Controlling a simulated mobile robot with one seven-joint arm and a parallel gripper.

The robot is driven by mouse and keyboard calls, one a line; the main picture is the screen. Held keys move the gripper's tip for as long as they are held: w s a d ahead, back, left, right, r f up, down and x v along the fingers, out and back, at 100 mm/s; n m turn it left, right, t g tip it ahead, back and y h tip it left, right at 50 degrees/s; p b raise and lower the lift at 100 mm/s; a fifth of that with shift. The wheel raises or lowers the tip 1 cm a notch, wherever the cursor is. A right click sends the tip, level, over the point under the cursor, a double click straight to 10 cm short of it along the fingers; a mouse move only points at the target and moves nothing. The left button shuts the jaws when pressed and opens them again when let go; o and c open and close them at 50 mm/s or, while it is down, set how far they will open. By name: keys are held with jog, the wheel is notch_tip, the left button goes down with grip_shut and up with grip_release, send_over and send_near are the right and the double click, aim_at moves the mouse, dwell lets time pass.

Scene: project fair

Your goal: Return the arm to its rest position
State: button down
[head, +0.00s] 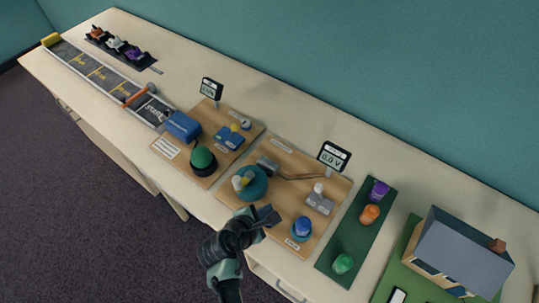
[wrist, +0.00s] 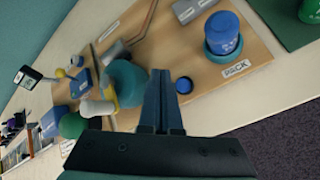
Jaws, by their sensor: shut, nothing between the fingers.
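My gripper (head: 268,216) is shut and empty at the front edge of the table, over the wooden board (head: 275,235) with the 0.0 V display (head: 333,157). In the wrist view its two fingers (wrist: 163,108) lie together, pointing at the board. My arm reaches up from the bottom of the head view. A blue cup-like piece (head: 302,227) stands on the round pad marked PACK, right of my gripper, and shows in the wrist view (wrist: 222,36). A teal round piece (head: 250,183) sits just behind my gripper.
A second board (head: 200,165) with a blue box (head: 183,126) and green dome (head: 203,158) lies left. A dark green mat (head: 350,235) with purple, orange and green pieces lies right, beside a model house (head: 460,255). A track (head: 100,75) runs far left.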

jog(key=w+a+r+m+t+y+b, duration=0.1)
jog(key=w+r+m+t, duration=0.15)
jog(key=w+r, duration=0.45)
jog(key=w+a+r+m+t+y+b, duration=0.1)
jog(key=w+r+m+t, duration=0.2)
jog(key=r, duration=0.8)
notch_tip(320, 180, up, 19)
jog(key=w+m+t+b, duration=0.1)
jog(key=w+m+t, duration=0.1)
jog(key=m+t, duration=0.35)
jog(key=s+d+r+m+t+y+b, duration=0.1)
jog(key=s+r+m+t, duration=0.1)
jog(key=s+r, duration=0.4)
jog(key=s+d+r+m+t, duration=0.1)
jog(key=s+r+m+t, duration=0.2)
jog(key=r, duration=1)
jog(key=s+d+r+m+t+y+b, duration=0.1)
jog(key=s+r+m+t, duration=0.2)
jog(key=s+r, duration=0.6)
jog(key=shift+s+r+m+y+b, duration=0.2)
jog(key=shift+r+m+y+b, duration=0.1)
jog(key=shift+r+m, duration=0.6)
